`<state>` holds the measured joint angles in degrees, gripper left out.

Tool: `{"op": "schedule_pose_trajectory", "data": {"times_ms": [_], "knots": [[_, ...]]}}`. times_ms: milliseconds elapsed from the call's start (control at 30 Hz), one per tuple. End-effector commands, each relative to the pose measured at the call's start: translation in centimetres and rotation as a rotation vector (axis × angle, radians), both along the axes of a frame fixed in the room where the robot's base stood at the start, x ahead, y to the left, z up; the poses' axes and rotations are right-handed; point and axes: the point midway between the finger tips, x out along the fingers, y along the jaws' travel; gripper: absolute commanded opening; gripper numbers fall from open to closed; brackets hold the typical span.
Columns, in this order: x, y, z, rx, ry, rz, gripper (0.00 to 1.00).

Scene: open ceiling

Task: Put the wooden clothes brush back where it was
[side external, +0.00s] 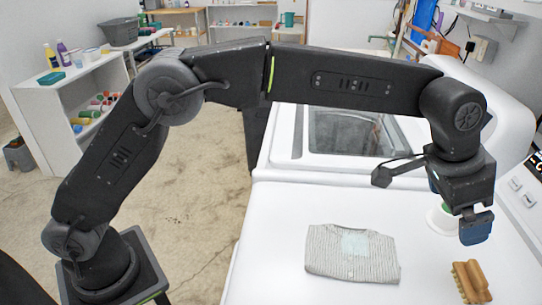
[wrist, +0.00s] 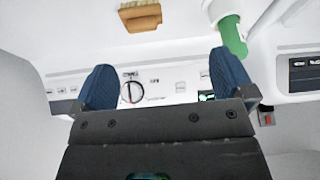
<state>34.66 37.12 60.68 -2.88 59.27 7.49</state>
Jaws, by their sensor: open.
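The wooden clothes brush (side external: 471,282) lies on the white machine top at the front right, its bristles showing along one side. It also shows at the top of the wrist view (wrist: 140,16), ahead of the fingers. My gripper (side external: 476,230) is above the white top, behind the brush and apart from it. In the wrist view its two blue fingers (wrist: 165,82) are spread wide with nothing between them.
A folded striped shirt (side external: 340,262) lies left of the brush. A green and white object (wrist: 231,33) stands close to my gripper, partly hidden by it in the side view. A lidded machine (side external: 345,132) is behind. The white top between shirt and brush is clear.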

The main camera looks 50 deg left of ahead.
Motion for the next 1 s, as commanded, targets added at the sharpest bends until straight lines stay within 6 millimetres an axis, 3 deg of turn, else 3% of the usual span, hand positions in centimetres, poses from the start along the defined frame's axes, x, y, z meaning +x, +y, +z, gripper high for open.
{"op": "schedule_pose_trajectory", "data": {"times_ms": [33,200,367,500,633,800,1000], "knots": [[-0.1,2.7,1.9,-0.006,-0.01,0.041,1.0],[-2.8,11.9,6.1,-0.014,-0.024,0.185,1.0],[-7.4,19.8,8.0,-0.022,-0.039,0.321,1.0],[-12.6,25.5,7.8,-0.027,-0.053,0.439,1.0],[-17.8,29.7,6.2,-0.03,-0.068,0.545,1.0],[-23.2,32.8,3.1,-0.034,-0.079,0.656,1.0],[-25.9,34.0,0.8,-0.034,-0.086,0.715,1.0]]}}
